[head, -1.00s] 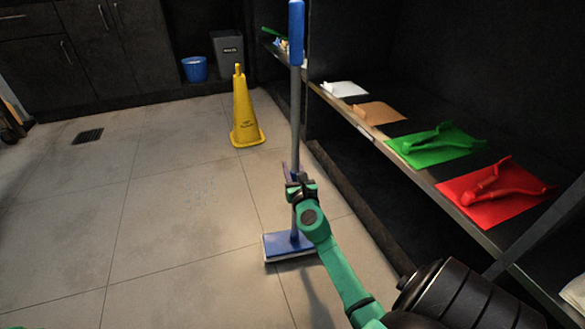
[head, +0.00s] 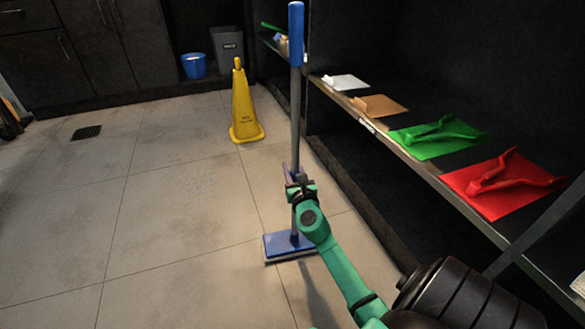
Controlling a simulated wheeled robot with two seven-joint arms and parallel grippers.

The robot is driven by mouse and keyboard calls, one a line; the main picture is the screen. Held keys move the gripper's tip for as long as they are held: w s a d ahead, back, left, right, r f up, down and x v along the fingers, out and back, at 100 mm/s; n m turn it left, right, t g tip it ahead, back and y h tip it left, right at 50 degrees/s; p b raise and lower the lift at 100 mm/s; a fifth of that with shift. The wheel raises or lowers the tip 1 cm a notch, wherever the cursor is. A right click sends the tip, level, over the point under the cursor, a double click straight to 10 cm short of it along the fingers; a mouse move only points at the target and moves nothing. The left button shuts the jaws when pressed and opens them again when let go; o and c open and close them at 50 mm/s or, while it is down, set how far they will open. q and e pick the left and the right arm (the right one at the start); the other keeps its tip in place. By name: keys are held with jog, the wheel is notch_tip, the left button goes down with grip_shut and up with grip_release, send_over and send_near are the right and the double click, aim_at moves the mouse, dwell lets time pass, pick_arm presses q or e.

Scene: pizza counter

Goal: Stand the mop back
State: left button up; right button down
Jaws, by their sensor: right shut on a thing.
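The mop has a grey pole with a blue grip (head: 296,35) at its top and a flat blue head (head: 288,245) at its foot. It stands upright, its head at or very near the tiled floor; I cannot tell if it touches. My right gripper (head: 297,185) is shut on the lower part of the pole, above the head. The fingers partly hide the pole there. My left gripper is not in view.
A dark shelf (head: 425,172) runs along the right, holding green tongs (head: 440,132) and red tongs (head: 500,175) on coloured mats. A yellow floor cone (head: 244,108) stands left of the mop. A blue bucket (head: 194,67) and grey bin (head: 228,48) stand behind.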

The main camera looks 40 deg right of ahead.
jog(key=shift+f, duration=0.1)
jog(key=shift+c, duration=2.3)
grip_release()
jog(key=o, duration=0.3)
jog(key=shift+f, duration=0.15)
jog(key=shift+s+a, duration=0.1)
jog(key=v, duration=0.7)
jog(key=shift+s+a, duration=0.2)
jog(key=shift+s, duration=0.15)
